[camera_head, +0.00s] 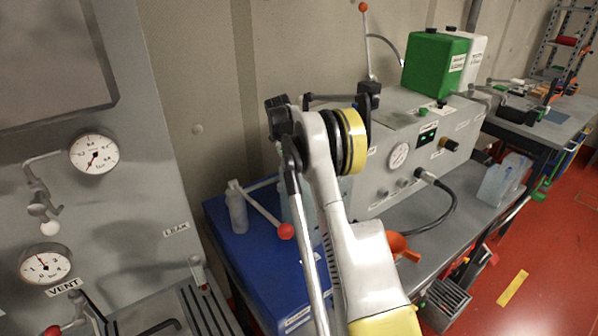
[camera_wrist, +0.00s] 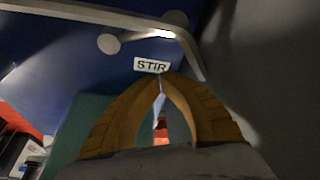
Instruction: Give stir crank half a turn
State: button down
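My gripper (camera_wrist: 160,78) shows in the wrist view as two curved yellow-brown fingers. Their tips come together just below a white STIR label (camera_wrist: 152,65) on a dark blue surface. I see nothing clearly held between the tips; a narrow gap lower between the fingers shows a small white and red patch behind. A grey bar (camera_wrist: 95,14) crosses above the label and bends down to its right; I cannot tell whether it is the stir crank.
A grey instrument box (camera_head: 425,150) stands behind to the right. A gauge panel (camera_head: 95,210) fills the left. Red floor (camera_head: 550,250) is clear at right.

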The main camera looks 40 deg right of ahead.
jog(key=shift+w+a+f, duration=0.1)
jog(key=shift+w+a, duration=0.1)
jog(key=shift+w, duration=0.4)
jog(key=shift+w+a+f, duration=0.1)
jog(key=shift+w+a, duration=0.15)
jog(key=shift+w, duration=0.35)
jog(key=shift+w+a+f, duration=0.1)
jog(key=shift+w+a, duration=0.1)
jog(key=shift+w, duration=0.4)
jog(key=shift+r, duration=0.1)
